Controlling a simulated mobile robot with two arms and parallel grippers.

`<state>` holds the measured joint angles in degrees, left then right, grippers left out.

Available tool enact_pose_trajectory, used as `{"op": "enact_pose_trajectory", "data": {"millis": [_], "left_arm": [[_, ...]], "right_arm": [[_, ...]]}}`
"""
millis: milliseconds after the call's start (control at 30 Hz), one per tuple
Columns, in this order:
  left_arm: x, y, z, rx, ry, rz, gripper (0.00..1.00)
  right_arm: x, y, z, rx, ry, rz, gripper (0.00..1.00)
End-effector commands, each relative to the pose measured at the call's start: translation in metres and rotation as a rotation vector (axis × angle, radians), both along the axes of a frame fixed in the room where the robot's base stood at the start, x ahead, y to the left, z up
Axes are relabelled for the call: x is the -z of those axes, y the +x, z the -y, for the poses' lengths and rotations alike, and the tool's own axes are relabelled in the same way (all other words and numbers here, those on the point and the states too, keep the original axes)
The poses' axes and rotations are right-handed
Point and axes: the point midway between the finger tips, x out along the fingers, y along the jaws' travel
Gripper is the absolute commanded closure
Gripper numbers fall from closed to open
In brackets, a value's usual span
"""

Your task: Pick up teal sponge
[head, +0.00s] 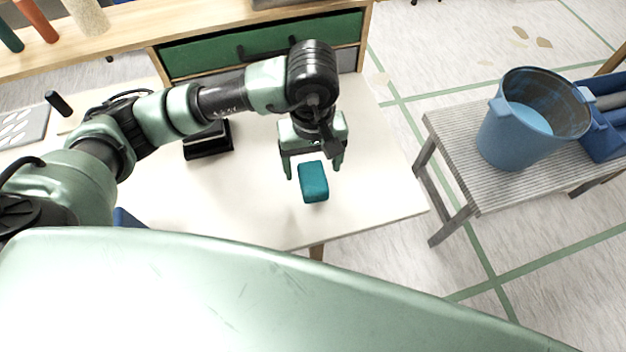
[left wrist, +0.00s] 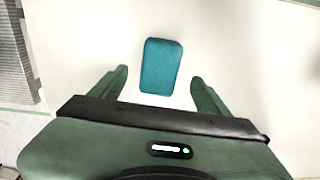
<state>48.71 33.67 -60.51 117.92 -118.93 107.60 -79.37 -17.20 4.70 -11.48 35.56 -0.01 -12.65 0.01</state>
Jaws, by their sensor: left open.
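The teal sponge (head: 314,182) lies on the white table near its front right part. It also shows in the left wrist view (left wrist: 161,67), ahead of and between the two fingers. My left gripper (head: 315,172) is open, with its fingers apart over the sponge's far end in the head view. In the left wrist view my left gripper (left wrist: 158,78) has clear gaps on both sides of the sponge, and no finger touches it. My right gripper is not in view.
The white table (head: 250,215) is bare around the sponge. A black object (head: 207,140) stands left of the gripper. A green drawer (head: 260,47) is at the back. A grey slatted bench (head: 455,150) with a blue bucket (head: 515,135) stands right, across a floor gap.

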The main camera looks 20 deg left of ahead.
Motion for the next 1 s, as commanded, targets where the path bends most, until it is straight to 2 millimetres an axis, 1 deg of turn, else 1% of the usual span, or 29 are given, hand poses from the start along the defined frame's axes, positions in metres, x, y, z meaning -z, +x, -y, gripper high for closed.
{"op": "enact_pose_trajectory", "data": {"millis": [167, 233, 300, 400, 500, 667, 767, 800, 867, 900, 1000], "left_arm": [[0.021, -0.002, 0.001, 0.000, 0.001, -0.005, 0.24], [0.032, -0.003, 0.001, -0.002, 0.000, -0.007, 0.24], [0.043, -0.002, 0.001, -0.002, 0.001, -0.005, 0.24], [0.053, -0.002, 0.001, -0.001, 0.001, -0.003, 0.24], [0.057, -0.001, 0.001, 0.000, 0.001, 0.000, 0.24], [0.057, -0.001, 0.001, 0.001, 0.000, 0.001, 0.24], [0.057, -0.001, 0.001, 0.000, 0.000, 0.001, 0.49], [0.057, -0.001, 0.001, 0.000, 0.000, 0.001, 0.60], [0.057, -0.001, 0.001, 0.000, 0.000, 0.001, 0.77], [0.057, -0.001, 0.001, 0.000, 0.000, 0.001, 0.88], [0.056, -0.001, 0.001, 0.000, 0.000, 0.001, 0.89]], "right_arm": [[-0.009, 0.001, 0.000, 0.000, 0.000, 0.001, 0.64], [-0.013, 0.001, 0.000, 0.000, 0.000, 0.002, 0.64], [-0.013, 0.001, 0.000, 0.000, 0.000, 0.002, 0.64], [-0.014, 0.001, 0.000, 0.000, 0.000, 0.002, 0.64], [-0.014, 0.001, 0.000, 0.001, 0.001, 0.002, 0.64], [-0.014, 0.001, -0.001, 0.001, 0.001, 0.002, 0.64], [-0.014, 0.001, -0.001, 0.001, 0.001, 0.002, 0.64], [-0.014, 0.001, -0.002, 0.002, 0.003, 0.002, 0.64], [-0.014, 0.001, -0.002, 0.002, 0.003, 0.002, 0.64], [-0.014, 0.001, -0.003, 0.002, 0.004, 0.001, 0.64], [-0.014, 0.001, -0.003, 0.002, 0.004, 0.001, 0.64]]}}
